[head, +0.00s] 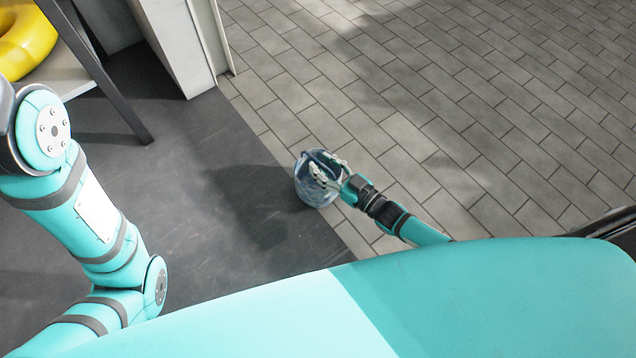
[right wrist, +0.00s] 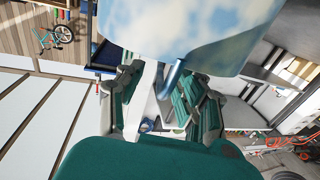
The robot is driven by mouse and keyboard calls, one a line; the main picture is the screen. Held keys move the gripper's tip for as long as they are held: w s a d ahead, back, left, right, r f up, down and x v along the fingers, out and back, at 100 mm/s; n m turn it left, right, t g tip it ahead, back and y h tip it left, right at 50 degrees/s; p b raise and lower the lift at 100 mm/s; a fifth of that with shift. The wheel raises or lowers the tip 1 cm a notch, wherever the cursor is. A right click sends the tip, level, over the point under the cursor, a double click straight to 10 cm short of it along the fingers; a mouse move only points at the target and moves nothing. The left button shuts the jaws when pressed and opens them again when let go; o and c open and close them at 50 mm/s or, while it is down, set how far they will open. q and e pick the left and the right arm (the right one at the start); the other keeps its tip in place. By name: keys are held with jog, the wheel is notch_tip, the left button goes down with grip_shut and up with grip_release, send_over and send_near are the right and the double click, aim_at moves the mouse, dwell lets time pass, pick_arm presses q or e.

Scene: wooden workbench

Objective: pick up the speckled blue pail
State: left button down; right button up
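The speckled blue pail (head: 316,190) shows in the middle of the head view, over the border of the dark mat and the grey paving. In the right wrist view its pale blue, white-mottled wall (right wrist: 190,25) fills the top, close to the fingers. My right gripper (head: 329,168) is at the pail's rim, and its fingers look spread. In the right wrist view the fingers (right wrist: 160,100) stand apart, with part of the blue handle (right wrist: 172,76) between them. I cannot tell whether they touch it. My left arm shows at the left of the head view; its gripper is out of view.
A white cabinet (head: 178,45) and a dark slanted leg (head: 100,70) stand at the upper left. A yellow ring-shaped object (head: 25,40) rests on a shelf there. The grey paving (head: 450,110) to the right is clear.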

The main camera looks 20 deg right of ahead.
jog(key=shift+b+x, duration=0.3)
jog(key=shift+x, duration=0.75)
grip_shut()
